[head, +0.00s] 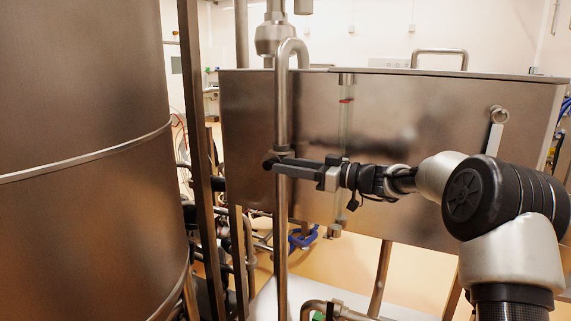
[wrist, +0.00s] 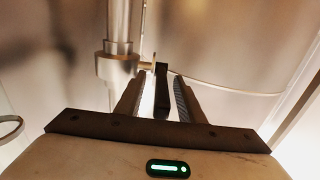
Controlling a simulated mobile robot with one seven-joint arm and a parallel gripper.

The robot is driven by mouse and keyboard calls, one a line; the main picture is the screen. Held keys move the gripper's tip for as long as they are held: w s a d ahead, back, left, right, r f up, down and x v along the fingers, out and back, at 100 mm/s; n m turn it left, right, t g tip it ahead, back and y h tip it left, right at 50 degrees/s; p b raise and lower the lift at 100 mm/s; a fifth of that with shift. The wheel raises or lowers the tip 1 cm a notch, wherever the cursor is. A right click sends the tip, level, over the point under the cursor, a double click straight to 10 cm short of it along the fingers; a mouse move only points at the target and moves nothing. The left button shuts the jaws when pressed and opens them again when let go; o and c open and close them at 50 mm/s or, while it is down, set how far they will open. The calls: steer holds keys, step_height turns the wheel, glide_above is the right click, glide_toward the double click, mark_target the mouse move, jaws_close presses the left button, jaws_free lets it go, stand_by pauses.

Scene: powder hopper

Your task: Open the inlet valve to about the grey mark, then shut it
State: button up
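The inlet valve (wrist: 117,62) is a metal fitting on an upright steel pipe, with a short stem to its right and a dark handle (wrist: 161,88). My gripper (wrist: 153,86) has its two fingers on either side of this handle, with a visible gap on each side. In the head view, my gripper (head: 284,165) reaches in from the right, its tips at the upright pipe (head: 282,110). A small dark part (head: 268,163) shows just left of the pipe there. The fingers hide most of the valve in that view. I cannot make out the grey mark in either view.
A large steel hopper box (head: 430,120) stands behind the pipe, with a sight tube (head: 345,120) on its front. A big steel drum (head: 80,150) fills the left side. Steel posts (head: 200,150) stand between drum and pipe. Pipes and hoses run below.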

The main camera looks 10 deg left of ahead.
steer(key=shift+w+a, duration=0.2)
steer(key=shift+a, duration=0.3)
jaws_close()
